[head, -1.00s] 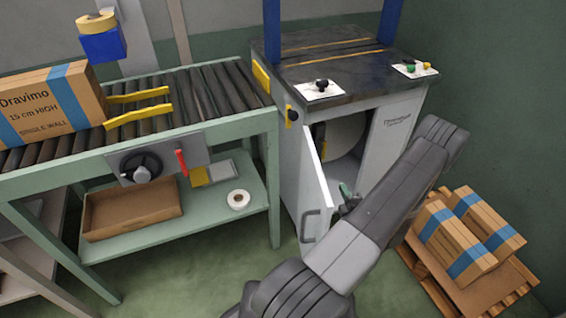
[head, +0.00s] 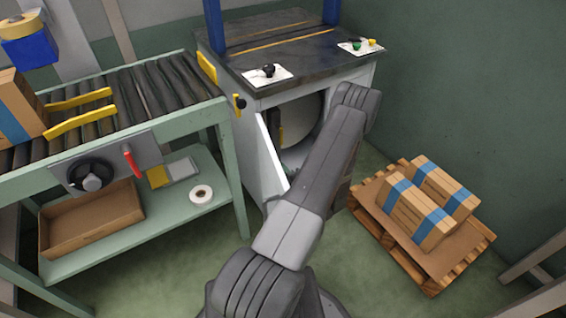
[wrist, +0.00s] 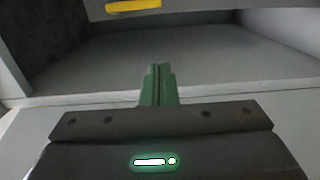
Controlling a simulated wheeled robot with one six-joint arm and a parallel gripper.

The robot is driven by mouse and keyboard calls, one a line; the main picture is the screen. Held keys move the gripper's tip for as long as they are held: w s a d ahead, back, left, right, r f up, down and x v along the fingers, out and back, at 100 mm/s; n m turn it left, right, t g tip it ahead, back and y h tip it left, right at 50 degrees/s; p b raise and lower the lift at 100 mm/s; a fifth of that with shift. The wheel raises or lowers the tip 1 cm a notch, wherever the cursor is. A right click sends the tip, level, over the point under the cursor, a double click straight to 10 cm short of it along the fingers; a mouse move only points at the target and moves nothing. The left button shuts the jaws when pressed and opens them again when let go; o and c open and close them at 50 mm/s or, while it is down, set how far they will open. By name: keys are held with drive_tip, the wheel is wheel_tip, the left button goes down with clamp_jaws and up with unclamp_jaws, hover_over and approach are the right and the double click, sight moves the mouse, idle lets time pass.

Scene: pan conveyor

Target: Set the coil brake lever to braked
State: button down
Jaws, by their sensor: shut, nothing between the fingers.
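The strapping machine cabinet (head: 350,95) stands with its white door (head: 268,160) swung open. A pale round coil (head: 306,118) shows inside, partly behind my arm. A dark and yellow part (head: 281,137) at the left of the opening may be the brake lever; its setting cannot be told. In the wrist view, a yellow bar (wrist: 133,6) shows at the top edge, above and ahead of my gripper (wrist: 158,72). The green fingers are together and empty, pointing into a grey compartment (wrist: 190,60).
The roller conveyor (head: 150,95) is at left, with a carton (head: 15,110) on it and a shelf (head: 150,230) below. A pallet (head: 440,270) with cartons (head: 415,212) stands at right. Green floor lies clear between shelf and pallet.

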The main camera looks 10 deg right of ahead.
drive_tip(key=w+b, duration=0.2)
drive_tip(key=w, duration=0.8)
drive_tip(key=shift+w+d+b, duration=0.15)
drive_tip(key=shift+d+b, duration=0.1)
drive_tip(key=shift+b, duration=0.05)
drive_tip(key=shift+w+d+f+n+b, duration=0.15)
drive_tip(key=shift+d+n+b, duration=0.2)
drive_tip(key=shift+n+b, duration=0.3)
drive_tip(key=w+d+r+n+b, duration=0.2)
drive_tip(key=w+d+r+n, duration=0.1)
drive_tip(key=d+n, duration=0.2)
drive_tip(key=shift+d+r, duration=0.4)
drive_tip(key=shift+d, duration=0.7)
drive_tip(key=shift+d+r, duration=0.1)
drive_tip(key=shift+r, duration=0.1)
idle(0.4)
